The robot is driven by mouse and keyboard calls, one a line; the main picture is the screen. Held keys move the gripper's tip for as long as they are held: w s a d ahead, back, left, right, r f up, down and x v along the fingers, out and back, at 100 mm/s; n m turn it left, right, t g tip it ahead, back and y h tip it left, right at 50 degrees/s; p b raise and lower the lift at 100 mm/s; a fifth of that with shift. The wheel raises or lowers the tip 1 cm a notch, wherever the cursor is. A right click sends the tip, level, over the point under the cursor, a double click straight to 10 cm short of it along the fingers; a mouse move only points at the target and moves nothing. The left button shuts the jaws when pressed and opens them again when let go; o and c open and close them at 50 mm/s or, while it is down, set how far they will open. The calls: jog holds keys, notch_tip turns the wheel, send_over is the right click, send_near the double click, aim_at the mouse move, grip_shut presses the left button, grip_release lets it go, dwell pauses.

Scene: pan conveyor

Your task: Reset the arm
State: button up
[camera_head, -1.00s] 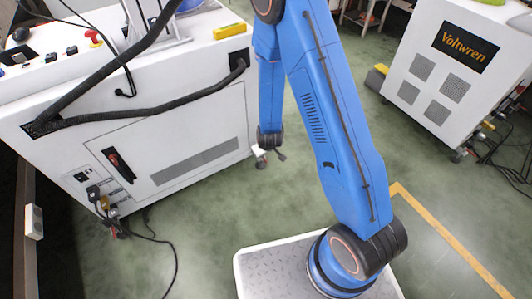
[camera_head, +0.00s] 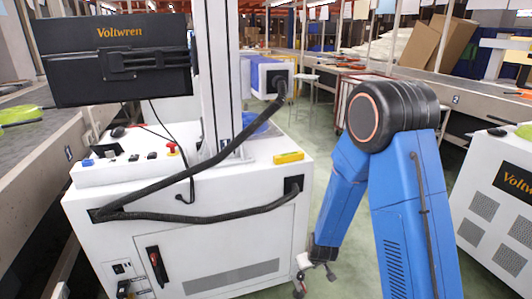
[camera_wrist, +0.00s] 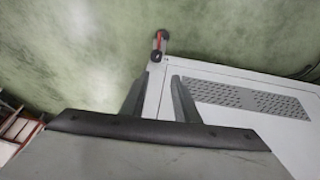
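My blue arm stands in the right half of the head view, its elbow raised and its forearm hanging down. My gripper (camera_head: 308,275) is at the forearm's lower end, low beside the right side of the white machine cabinet (camera_head: 225,215). It is small there. In the wrist view my gripper (camera_wrist: 160,78) shows two dark fingers set apart with a gap between them and nothing held. Beyond the fingers are the green floor (camera_wrist: 80,50) and a white cabinet panel with vents (camera_wrist: 250,97).
A black Voltwren monitor (camera_head: 118,60) and a black cable (camera_head: 190,215) are on the left machine. Another white cabinet (camera_head: 500,215) stands at right. Conveyors run along both sides; a green pan (camera_head: 18,113) lies on the left one. Floor between the cabinets is partly clear.

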jog(key=s+d+r, duration=0.1)
jog(key=s+r, duration=0.2)
jog(key=r, duration=0.5)
jog(key=s+d+r+m+y, duration=0.15)
jog(key=s+r, duration=0.25)
jog(key=r, duration=0.5)
jog(key=s+d+r, duration=0.2)
jog(key=s+r, duration=0.1)
jog(key=r, duration=0.5)
jog(key=s+d+r, duration=0.2)
jog(key=s+r, duration=0.2)
jog(key=s, duration=0.3)
jog(key=s+d+r+m+h, duration=0.1)
jog(key=s+d+r, duration=0.1)
jog(key=s+r, duration=0.2)
jog(key=s+d+r+m, duration=0.1)
jog(key=s+d+r, duration=0.2)
jog(key=s, duration=0.8)
jog(key=shift+r+h, duration=0.35)
jog(key=shift+r, duration=0.2)
